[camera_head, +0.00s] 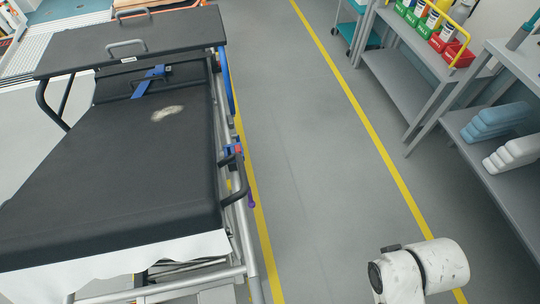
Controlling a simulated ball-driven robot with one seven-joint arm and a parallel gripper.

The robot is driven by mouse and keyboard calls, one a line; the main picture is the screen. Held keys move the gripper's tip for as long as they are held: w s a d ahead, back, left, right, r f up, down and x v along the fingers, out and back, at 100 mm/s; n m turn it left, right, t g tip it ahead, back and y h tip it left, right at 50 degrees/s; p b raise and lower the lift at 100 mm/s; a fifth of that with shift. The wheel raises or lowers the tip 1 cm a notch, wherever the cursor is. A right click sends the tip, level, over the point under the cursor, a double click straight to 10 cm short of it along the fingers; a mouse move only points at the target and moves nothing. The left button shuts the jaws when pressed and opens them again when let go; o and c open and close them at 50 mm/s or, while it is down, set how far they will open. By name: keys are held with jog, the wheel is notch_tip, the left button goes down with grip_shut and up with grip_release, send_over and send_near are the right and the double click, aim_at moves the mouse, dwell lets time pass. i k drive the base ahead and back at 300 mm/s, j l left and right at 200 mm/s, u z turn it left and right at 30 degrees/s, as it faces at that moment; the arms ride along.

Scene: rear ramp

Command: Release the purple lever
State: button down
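A small purple lever (251,202) shows at the right side of the stretcher (120,160), low beside its metal rail and a black curved handle. Only a short part of the lever is visible; the rail and handle cover the rest, and its exact position is too small to tell. A white, scuffed link of my arm shows at the bottom right, apart from the stretcher and to the right of the lever. My gripper is not in view.
A grey floor aisle (310,150) between yellow lines is clear. Shelves with coloured bins (437,40) and folded blue and white items (495,122) stand at the right. A black tray table (135,45) with handles spans the stretcher's far end.

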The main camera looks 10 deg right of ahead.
aim_at(251, 204)
jog(key=i+l, duration=0.2)
jog(key=i+l+u, duration=0.1)
jog(key=l, duration=0.35)
jog(key=i+l, duration=0.25)
jog(key=i+l+u, duration=0.1)
jog(key=l, duration=0.3)
jog(key=i+l, duration=0.25)
jog(key=l+u, duration=0.05)
